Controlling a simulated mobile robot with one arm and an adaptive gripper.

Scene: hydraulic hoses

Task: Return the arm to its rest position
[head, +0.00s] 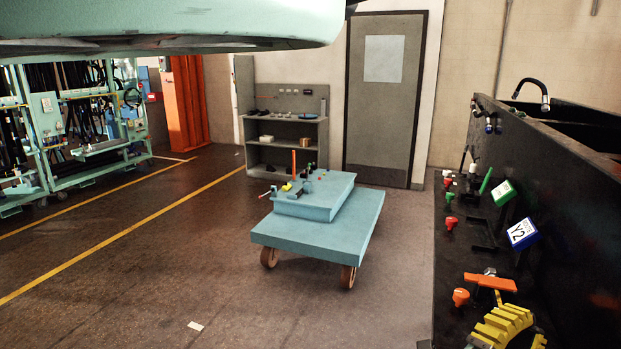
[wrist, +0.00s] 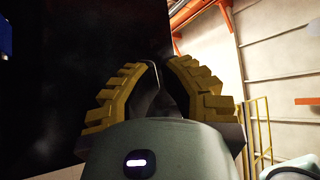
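My gripper (wrist: 164,64) shows in the wrist view with two yellow, toothed fingers curving toward each other. Their tips are apart, and I see nothing held between them. A dark surface lies behind the left finger and the gap. In the head view a yellow toothed piece that looks like my gripper (head: 505,326) is at the lower right, in front of the black machine (head: 570,215). The rest of it is cut off by the frame edge. I cannot tell whether it touches the machine.
The black machine carries red knobs (head: 461,297), a blue Y2 tag (head: 523,234), a green tag (head: 503,193) and a black hose (head: 533,82). A blue cart (head: 330,228) stands mid-floor. Shelves (head: 285,143) and a door (head: 382,120) are behind. Floor around the cart is mostly clear.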

